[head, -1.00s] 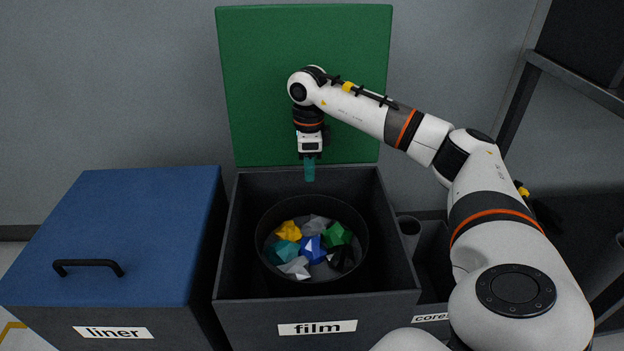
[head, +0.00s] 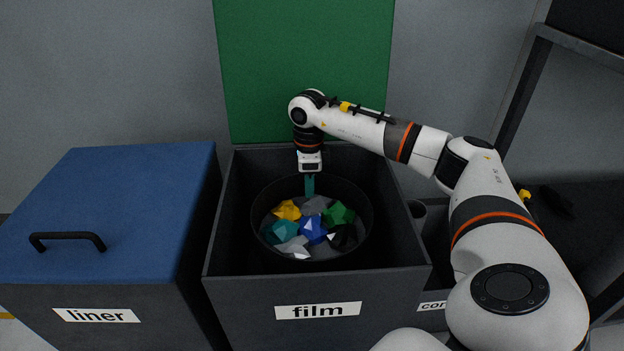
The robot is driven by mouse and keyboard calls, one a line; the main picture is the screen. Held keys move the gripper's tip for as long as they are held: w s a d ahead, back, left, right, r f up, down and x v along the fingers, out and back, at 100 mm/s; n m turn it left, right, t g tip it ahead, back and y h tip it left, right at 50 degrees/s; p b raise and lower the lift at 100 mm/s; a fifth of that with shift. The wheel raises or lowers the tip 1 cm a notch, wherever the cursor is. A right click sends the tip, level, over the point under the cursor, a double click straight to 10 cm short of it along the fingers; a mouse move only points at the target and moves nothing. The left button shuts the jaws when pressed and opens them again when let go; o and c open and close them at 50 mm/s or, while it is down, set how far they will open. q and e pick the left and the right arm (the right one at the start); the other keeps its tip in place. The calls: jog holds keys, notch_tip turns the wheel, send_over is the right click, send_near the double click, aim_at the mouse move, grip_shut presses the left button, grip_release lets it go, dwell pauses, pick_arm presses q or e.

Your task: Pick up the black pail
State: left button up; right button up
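The black pail (head: 262,241) stands inside the open dark bin labelled "film" (head: 240,283). It is round, with several crumpled pieces in it, yellow, green, blue, teal, grey and black. My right gripper (head: 309,190) points straight down at the pail's far rim. A teal finger shows in front of the far inner wall, its tip just above the grey pieces. Any second finger behind the rim is hidden, so I cannot tell whether it is open or shut, or whether it touches the rim. My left gripper is not in view.
The film bin's green lid (head: 300,60) stands upright behind it. A closed blue-topped bin labelled "liner" (head: 120,200), with a black handle (head: 68,236), stands at the left. A partly hidden bin (head: 433,307) and a dark rack (head: 530,90) are at the right.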

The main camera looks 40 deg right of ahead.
jog(key=shift+f, duration=0.15)
grip_shut()
dwell(0.9)
dwell(0.5)
